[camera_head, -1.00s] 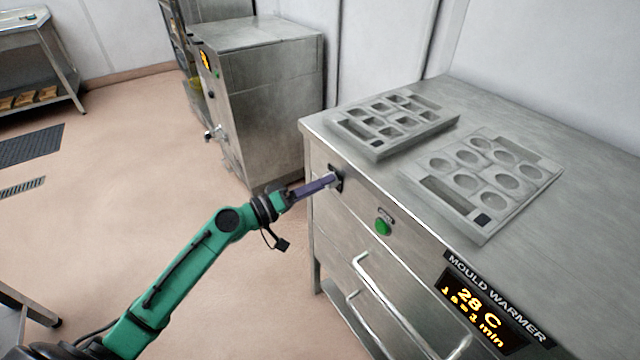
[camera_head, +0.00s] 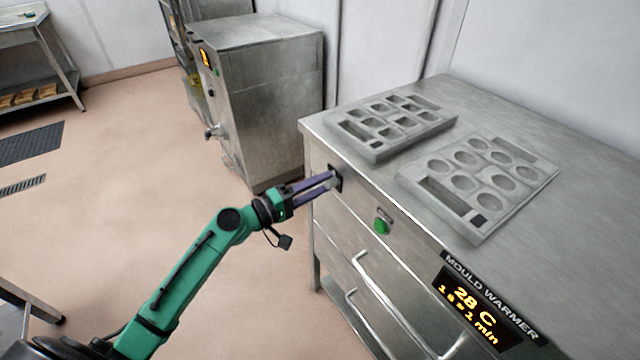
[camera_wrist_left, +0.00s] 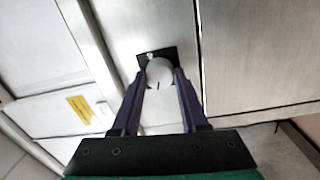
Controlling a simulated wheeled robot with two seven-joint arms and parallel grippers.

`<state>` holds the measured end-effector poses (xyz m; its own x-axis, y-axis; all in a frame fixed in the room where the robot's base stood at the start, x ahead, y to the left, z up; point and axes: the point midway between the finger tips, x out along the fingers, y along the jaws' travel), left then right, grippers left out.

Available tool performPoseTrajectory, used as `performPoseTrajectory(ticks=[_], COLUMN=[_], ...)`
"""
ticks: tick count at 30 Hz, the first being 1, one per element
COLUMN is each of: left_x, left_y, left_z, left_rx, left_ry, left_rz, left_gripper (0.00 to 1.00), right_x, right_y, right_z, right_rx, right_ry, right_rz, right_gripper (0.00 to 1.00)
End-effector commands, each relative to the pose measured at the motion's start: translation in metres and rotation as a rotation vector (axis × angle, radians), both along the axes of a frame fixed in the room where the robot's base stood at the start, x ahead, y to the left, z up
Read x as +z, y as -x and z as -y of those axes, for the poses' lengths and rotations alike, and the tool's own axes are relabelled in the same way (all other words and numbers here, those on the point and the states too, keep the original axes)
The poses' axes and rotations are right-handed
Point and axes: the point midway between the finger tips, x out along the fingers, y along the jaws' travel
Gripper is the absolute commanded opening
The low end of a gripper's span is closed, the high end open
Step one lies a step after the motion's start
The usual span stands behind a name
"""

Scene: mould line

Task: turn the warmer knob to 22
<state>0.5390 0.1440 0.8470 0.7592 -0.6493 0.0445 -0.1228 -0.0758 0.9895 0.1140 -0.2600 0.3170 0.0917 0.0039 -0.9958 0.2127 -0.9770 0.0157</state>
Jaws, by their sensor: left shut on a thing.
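The mould warmer (camera_head: 400,240) is a steel cabinet on the right in the head view. Its display (camera_head: 476,312) reads 28 C, with a line in minutes below. The warmer knob (camera_wrist_left: 160,72) is pale and round on a black plate, in the upper middle of the left wrist view. In the head view the black plate (camera_head: 336,172) shows at the far end of the cabinet front, with the knob mostly hidden by the fingers. My left gripper (camera_head: 328,182) has its purple fingers on either side of the knob, shut on it. My right gripper is not in view.
A green button (camera_head: 381,227) and drawer handles (camera_head: 385,310) are on the warmer's front. Two mould trays (camera_head: 375,152) (camera_head: 470,230) lie on its top. Another steel machine (camera_head: 265,100) stands behind. The floor to the left is open.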

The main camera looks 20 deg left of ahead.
Motion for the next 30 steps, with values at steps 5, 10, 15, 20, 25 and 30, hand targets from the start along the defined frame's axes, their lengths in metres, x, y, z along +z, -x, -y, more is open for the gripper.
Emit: performPoseTrajectory(ticks=[5,10,15,20,25,30], left_x=[0.000,0.000,0.000,-0.002,-0.008,-0.012], left_y=[0.000,0.000,0.000,0.004,0.027,0.065], left_z=[0.000,0.000,0.000,-0.003,-0.022,-0.055], left_rx=[0.001,0.001,0.000,0.000,0.001,0.002], left_ry=[0.002,0.002,0.001,-0.001,-0.003,-0.001], left_rz=[0.000,0.000,0.001,-0.001,-0.003,-0.004], left_gripper=[0.00,0.73,0.73,0.73,0.73,0.73], right_x=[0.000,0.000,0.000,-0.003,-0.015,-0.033], right_y=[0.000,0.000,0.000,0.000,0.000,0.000], right_z=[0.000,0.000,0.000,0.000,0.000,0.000], right_rx=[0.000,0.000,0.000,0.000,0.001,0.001], right_ry=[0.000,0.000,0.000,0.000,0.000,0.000], right_rz=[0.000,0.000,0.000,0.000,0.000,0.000], right_gripper=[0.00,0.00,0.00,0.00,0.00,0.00])
